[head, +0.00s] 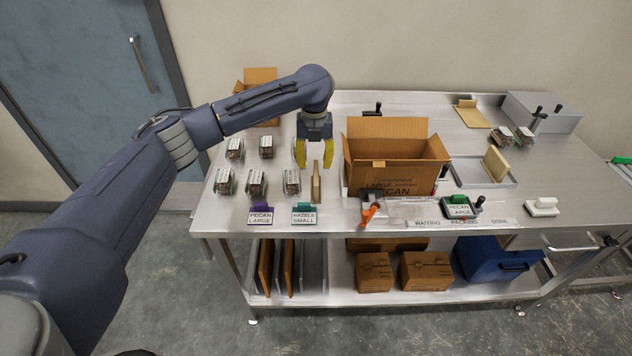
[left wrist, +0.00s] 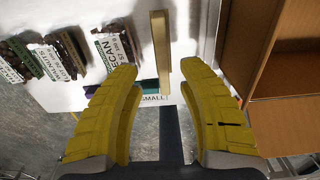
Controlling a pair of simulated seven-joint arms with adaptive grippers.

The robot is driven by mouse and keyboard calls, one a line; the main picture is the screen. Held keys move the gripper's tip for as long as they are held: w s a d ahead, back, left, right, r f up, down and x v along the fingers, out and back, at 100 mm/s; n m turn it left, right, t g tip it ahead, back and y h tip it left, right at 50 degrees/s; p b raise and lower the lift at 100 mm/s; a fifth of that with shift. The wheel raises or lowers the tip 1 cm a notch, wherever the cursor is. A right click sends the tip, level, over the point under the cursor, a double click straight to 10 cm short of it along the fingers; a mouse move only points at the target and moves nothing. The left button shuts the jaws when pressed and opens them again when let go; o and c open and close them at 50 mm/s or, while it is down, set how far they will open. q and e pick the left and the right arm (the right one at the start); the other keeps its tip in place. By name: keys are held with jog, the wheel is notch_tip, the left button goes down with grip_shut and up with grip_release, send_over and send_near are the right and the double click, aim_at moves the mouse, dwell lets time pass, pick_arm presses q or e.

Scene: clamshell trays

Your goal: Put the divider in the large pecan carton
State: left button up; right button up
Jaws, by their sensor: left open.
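The large pecan carton (head: 395,160) stands open on the table, its flaps up and "LARGE PECAN" on its front. A thin tan upright piece (head: 316,183), which looks like the divider, stands left of the carton. My left gripper (head: 314,155) is open and empty, pointing down just above and behind that piece. In the left wrist view, the thin piece (left wrist: 161,50) lines up with the gap between the yellow fingers (left wrist: 160,68), with space on both sides. The carton's edge (left wrist: 262,45) shows at right there. My right gripper is not in view.
Several filled clamshells (head: 256,182) stand left of the gripper. An orange-handled tool (head: 368,213) lies before the carton. A tray (head: 470,172) with a tan piece is to the right.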

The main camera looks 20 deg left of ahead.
aim_at(316, 172)
pick_arm(q)
jog(key=f, duration=0.3)
jog(key=shift+d+f, duration=0.15)
jog(key=shift+d, duration=0.1)
jog(key=shift+f, duration=0.9)
jog(key=shift+a, duration=0.1)
jog(key=shift+c, duration=0.4)
grip_shut()
